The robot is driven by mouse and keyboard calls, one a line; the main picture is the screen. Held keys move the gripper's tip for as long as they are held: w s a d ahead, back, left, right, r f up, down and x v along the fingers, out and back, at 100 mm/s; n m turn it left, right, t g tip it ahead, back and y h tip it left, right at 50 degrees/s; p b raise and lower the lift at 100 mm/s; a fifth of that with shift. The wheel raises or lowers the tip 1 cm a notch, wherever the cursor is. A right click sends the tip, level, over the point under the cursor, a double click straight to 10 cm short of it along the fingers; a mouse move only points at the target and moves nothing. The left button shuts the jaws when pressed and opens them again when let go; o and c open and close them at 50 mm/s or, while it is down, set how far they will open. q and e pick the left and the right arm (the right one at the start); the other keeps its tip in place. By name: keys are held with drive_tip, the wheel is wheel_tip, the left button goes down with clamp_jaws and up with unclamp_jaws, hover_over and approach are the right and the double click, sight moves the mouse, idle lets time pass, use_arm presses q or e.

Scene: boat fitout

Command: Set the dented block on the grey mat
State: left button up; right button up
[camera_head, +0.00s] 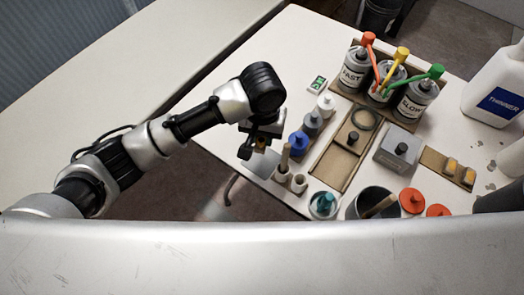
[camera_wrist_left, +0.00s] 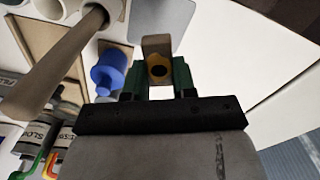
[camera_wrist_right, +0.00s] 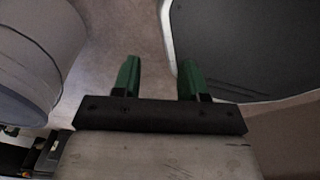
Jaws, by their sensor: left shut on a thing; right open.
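My left gripper (camera_head: 256,146) is shut on the dented block, a small tan-grey block with a yellow-orange face. In the left wrist view the block (camera_wrist_left: 156,45) sits between the green fingertips (camera_wrist_left: 158,80), with a dark round dent facing the camera. The grey mat (camera_head: 262,166) lies at the table's near left edge, just below the left gripper; part of it is hidden. I cannot tell whether the block touches it. My right gripper (camera_wrist_right: 157,82) is open and empty over the floor, outside the head view.
Right of the mat are wooden holders with a stick (camera_head: 284,158) and a blue-topped bottle (camera_head: 298,142). Beyond are a cardboard tray (camera_head: 325,180), a grey box (camera_head: 398,148), labelled cans (camera_head: 354,72) and yellow blocks on a board (camera_head: 433,160). The table left of the mat is clear.

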use_arm(q)
hover_over(263, 156)
wheel_tip(263, 156, down, 4)
drive_tip(key=shift+a+f, duration=0.1)
drive_tip(key=shift+f, duration=0.15)
wheel_tip(263, 156, down, 4)
drive_tip(key=shift+s+r+b, duration=0.1)
drive_tip(key=shift+r+b, duration=0.1)
drive_tip(key=shift+b, duration=0.1)
use_arm(e)
drive_tip(key=shift+w+a+f, duration=0.25)
drive_tip(key=shift+a+f, duration=0.05)
drive_tip(key=shift+a, duration=0.05)
use_arm(q)
drive_tip(key=o, duration=0.9)
wheel_tip(263, 156, up, 12)
drive_tip(key=shift+r+p, duration=0.1)
drive_tip(key=shift+p, duration=0.35)
use_arm(e)
drive_tip(key=shift+a+r, duration=0.1)
drive_tip(key=shift+r, duration=0.3)
